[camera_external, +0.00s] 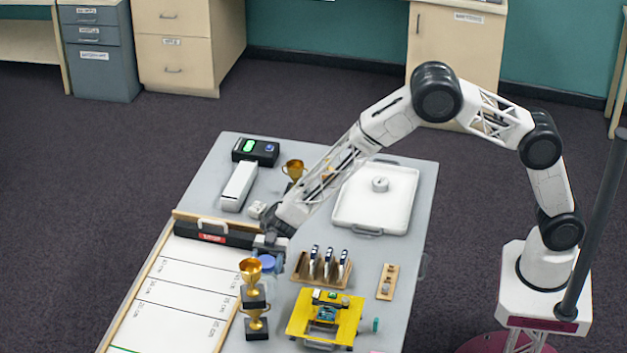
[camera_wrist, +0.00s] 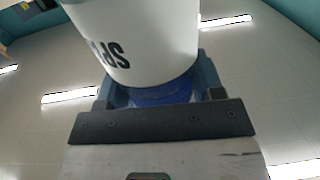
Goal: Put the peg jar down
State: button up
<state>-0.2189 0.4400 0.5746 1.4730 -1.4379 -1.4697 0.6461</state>
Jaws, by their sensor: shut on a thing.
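The peg jar (camera_wrist: 135,40) fills the upper middle of the wrist view as a white cylinder with dark lettering and a blue end (camera_wrist: 162,94). My gripper (camera_wrist: 160,92) is shut on the jar, with one finger on each side of the blue end. In the external view my gripper (camera_external: 270,243) is over the left middle of the grey table. A blue part of the jar (camera_external: 267,262) shows just below it, and most of the jar is hidden. I cannot tell whether the jar touches the table.
Gold trophies (camera_external: 251,272) stand close by in front. A wooden rack (camera_external: 312,276) with several tools is to the right, and a yellow board (camera_external: 325,317) is in front. A white tray (camera_external: 378,205) is at the back right. A marked white board (camera_external: 175,300) lies left.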

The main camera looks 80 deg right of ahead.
jog(key=shift+f, duration=1.8)
jog(key=o, duration=1.2)
jog(key=shift+f, duration=0.1)
jog(key=d, duration=1.2)
jog(key=shift+w, duration=0.3)
jog(key=shift+r, duration=0.25)
